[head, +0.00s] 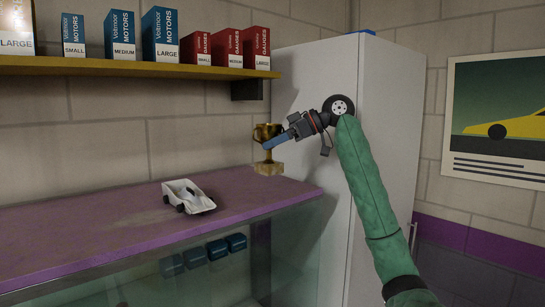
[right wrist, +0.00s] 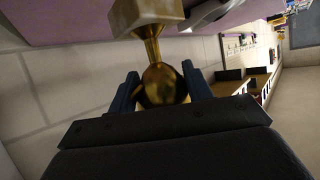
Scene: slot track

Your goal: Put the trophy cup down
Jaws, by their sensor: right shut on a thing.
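The gold trophy cup (head: 268,152) is upright at the right end of the purple counter (head: 110,232), close to the white cabinet. My right gripper (head: 266,140) is shut on its upper part, coming in from the right. In the right wrist view the cup (right wrist: 160,80) sits between the two blue fingers of my right gripper (right wrist: 161,90), its base toward the purple surface at the top. The base looks at or very near the counter top; I cannot tell if it touches. My left gripper is not in view.
A white model car (head: 188,196) stands on the counter, left of the cup. A shelf (head: 130,68) with blue and red boxes runs above. The tall white cabinet (head: 390,110) stands right behind the cup. The counter's left part is clear.

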